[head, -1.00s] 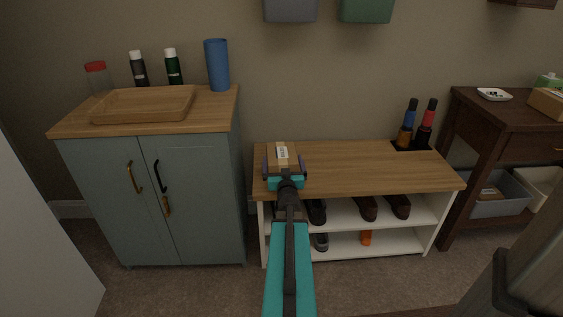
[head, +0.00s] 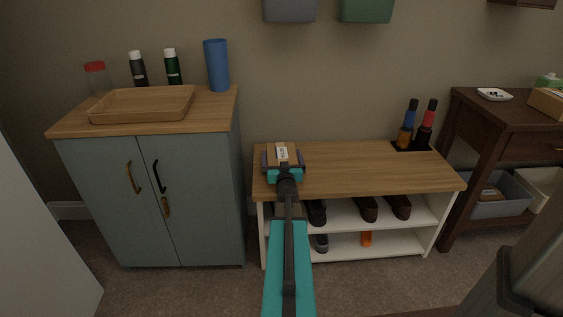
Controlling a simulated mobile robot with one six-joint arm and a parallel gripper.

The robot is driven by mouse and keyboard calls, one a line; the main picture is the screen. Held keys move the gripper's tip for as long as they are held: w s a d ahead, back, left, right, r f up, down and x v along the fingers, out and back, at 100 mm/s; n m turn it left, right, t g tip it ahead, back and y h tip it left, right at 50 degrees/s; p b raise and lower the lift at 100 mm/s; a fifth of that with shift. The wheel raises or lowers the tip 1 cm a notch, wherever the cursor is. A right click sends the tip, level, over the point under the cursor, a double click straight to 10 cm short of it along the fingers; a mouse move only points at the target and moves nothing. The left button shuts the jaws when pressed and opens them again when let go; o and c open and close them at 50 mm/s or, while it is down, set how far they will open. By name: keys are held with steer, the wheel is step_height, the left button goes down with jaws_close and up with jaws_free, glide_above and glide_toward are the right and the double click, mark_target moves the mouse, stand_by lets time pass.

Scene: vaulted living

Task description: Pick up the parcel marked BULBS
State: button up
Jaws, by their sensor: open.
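A small brown parcel (head: 282,153) with a white label lies on the left end of the wooden bench top (head: 370,172). The label's print is too small to read. My gripper (head: 283,160) is at the parcel, with its two dark fingers spread to the parcel's left and right. The gripper is open, and I cannot tell whether the fingers touch the parcel. The parcel's near end is hidden behind my gripper.
A blue-grey cabinet (head: 190,200) stands left, with a wooden tray (head: 143,116), bottles and a blue cylinder (head: 217,66) on top. Shoes sit on the shelves below. The bench's middle is clear.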

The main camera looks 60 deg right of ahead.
steer(key=c, duration=1)
steer(key=shift+r, duration=0.15)
steer(key=shift+r+p, duration=0.4)
steer(key=shift+r, duration=0.2)
steer(key=r, duration=0.1)
steer(key=s+r+p, duration=0.1)
steer(key=shift+r+p, duration=0.3)
steer(key=s+p, duration=0.1)
steer(key=s, duration=0.4)
steer(key=s+p, duration=0.2)
steer(key=s, duration=0.3)
steer(key=s+a+r+p, duration=0.1)
steer(key=s+p, duration=0.1)
steer(key=s, duration=0.3)
